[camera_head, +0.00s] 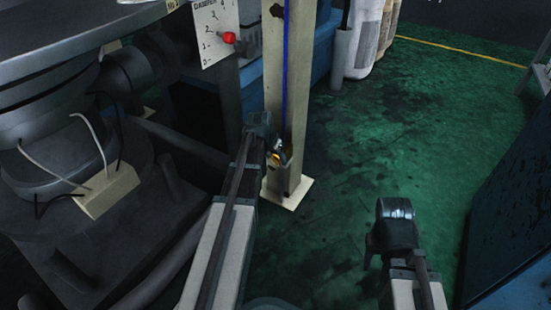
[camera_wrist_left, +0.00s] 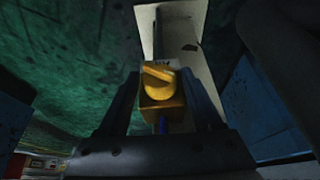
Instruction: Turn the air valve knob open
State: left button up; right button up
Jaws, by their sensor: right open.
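The air valve's yellow knob (camera_wrist_left: 160,80) shows in the left wrist view, on a yellow valve body (camera_wrist_left: 163,118) with a blue line below it. The knob's bar lies crosswise and slightly tilted. My left gripper (camera_wrist_left: 160,88) has one dark finger on each side of the knob; its jaws look open, and I cannot tell if they touch it. In the head view the valve (camera_head: 277,157) is a small yellow spot low on the post, partly hidden by my left gripper (camera_head: 268,138). My right gripper (camera_head: 392,230) is open and empty over the floor.
The pale post (camera_head: 299,60) stands on a flat base plate (camera_head: 299,190), with a blue line down it. A scale plate with a red knob (camera_head: 229,38) is at upper left, beside dark machinery (camera_head: 60,100). A blue cabinet (camera_head: 515,210) is at right. Green floor (camera_head: 440,130) between is clear.

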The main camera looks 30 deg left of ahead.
pick_arm(q)
grip_shut()
jog(key=shift+d, duration=0.1)
jog(key=shift+d+f+m+y, duration=0.15)
jog(key=shift+m+y, duration=0.15)
jog(key=shift+y, duration=0.5)
jog(key=shift+s+d+y+b, duration=0.1)
jog(key=shift+y+b, duration=0.5)
jog(key=shift+y, duration=0.2)
jog(key=shift+d+f+m+y+b, duration=0.15)
jog(key=shift+m+y+b, duration=0.15)
jog(key=shift+y+b, duration=0.75)
jog(key=shift+t+y+b, duration=0.3)
jog(key=shift+y+b, duration=0.05)
jog(key=shift+y, duration=0.3)
